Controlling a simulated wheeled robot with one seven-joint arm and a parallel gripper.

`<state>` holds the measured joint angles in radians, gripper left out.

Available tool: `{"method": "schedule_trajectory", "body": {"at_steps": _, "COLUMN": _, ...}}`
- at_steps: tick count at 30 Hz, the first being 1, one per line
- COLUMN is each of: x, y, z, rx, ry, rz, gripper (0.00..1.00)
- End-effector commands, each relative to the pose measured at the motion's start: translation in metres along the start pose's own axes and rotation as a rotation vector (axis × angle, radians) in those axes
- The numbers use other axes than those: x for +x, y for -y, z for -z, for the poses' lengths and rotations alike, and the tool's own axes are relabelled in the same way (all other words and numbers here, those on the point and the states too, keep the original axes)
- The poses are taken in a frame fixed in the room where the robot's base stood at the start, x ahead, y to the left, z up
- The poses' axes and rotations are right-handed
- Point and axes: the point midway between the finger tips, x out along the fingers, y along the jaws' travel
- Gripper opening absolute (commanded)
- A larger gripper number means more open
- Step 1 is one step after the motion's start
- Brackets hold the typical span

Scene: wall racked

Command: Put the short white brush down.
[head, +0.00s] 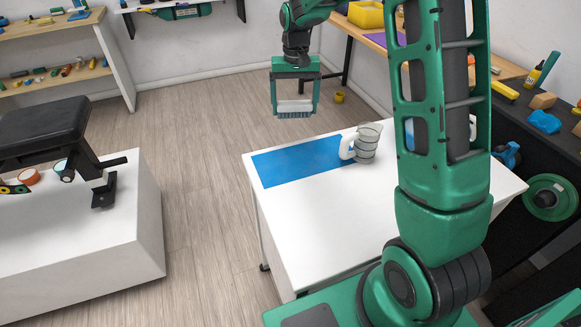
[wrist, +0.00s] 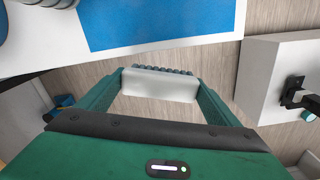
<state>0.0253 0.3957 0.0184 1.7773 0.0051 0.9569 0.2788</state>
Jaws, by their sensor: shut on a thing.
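The short white brush (wrist: 160,85) is a white block with dark grey bristles. My gripper (head: 295,108) is shut on it, with one green finger at each end. In the head view the brush (head: 295,105) hangs level in the air just beyond the far edge of the white table (head: 330,220). The wrist view shows wood floor behind the brush, with the table edge and blue mat above it in the picture.
On the table are a flat blue mat (head: 300,162) and a clear measuring jug (head: 367,142), which stands at the mat's right end. The near table top is clear. A yellow cup (head: 339,97) is beyond the table.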

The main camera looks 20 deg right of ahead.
Motion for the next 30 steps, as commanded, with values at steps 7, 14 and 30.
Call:
{"method": "schedule_trajectory", "body": {"at_steps": 7, "x": -0.022, "y": 0.039, "z": -0.083, "rx": -0.097, "ry": 0.002, "rz": 0.019, "gripper": 0.62}}
{"method": "schedule_trajectory", "body": {"at_steps": 14, "x": -0.033, "y": 0.063, "z": -0.184, "rx": -0.212, "ry": 0.003, "rz": 0.014, "gripper": 0.62}}
{"method": "schedule_trajectory", "body": {"at_steps": 30, "x": -0.011, "y": 0.05, "z": -0.221, "rx": -0.286, "ry": 0.002, "rz": -0.005, "gripper": 0.62}}
